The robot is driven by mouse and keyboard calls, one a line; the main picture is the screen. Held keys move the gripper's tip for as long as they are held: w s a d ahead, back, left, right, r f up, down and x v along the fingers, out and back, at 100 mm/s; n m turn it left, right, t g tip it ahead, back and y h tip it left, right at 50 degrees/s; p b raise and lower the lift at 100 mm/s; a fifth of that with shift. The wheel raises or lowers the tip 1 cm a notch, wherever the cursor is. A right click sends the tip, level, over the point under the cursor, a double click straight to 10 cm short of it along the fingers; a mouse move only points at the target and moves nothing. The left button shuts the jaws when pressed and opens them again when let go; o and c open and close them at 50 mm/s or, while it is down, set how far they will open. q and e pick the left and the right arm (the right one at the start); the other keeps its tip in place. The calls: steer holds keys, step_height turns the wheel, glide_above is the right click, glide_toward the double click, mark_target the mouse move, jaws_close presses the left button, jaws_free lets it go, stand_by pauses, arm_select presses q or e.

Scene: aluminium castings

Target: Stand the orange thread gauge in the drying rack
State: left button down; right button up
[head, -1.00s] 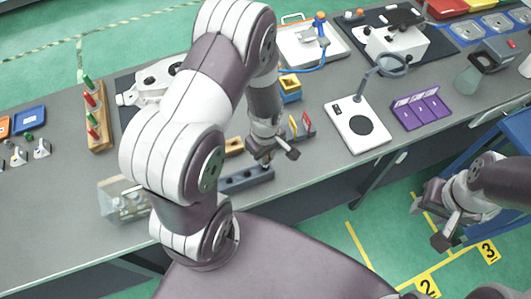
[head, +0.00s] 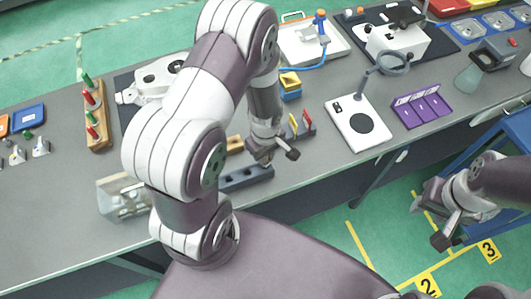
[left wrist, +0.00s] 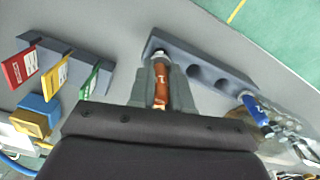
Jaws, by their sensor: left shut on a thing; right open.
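The orange thread gauge (left wrist: 161,84) stands between the fingers of my left gripper (left wrist: 158,88) in the left wrist view, and the gripper is shut on it. Its far end is over the left end of a grey rack with round holes (left wrist: 208,74); I cannot tell whether it is inside a hole. Two holes beside it look empty. A blue gauge (left wrist: 256,110) is at the rack's other end. In the head view my left gripper (head: 266,154) is just above the rack (head: 247,178), with the gauge hidden. My right gripper (head: 432,222) is open and empty, off the bench at the right.
A grey holder with red, yellow and green cards (left wrist: 62,62) and a blue and yellow block (left wrist: 36,116) stand close to my left gripper. A wooden stand with red and green gauges (head: 95,115) is at the left. A clear box (head: 122,198) sits at the front edge.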

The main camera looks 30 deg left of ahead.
arm_select(q)
steer(key=shift+f+b, duration=0.9)
steer(key=shift+f, duration=0.4)
steer(key=c, duration=1)
jaws_free()
step_height(320, 180, up, 13)
steer(key=shift+f+b, duration=0.1)
steer(key=shift+b, duration=0.25)
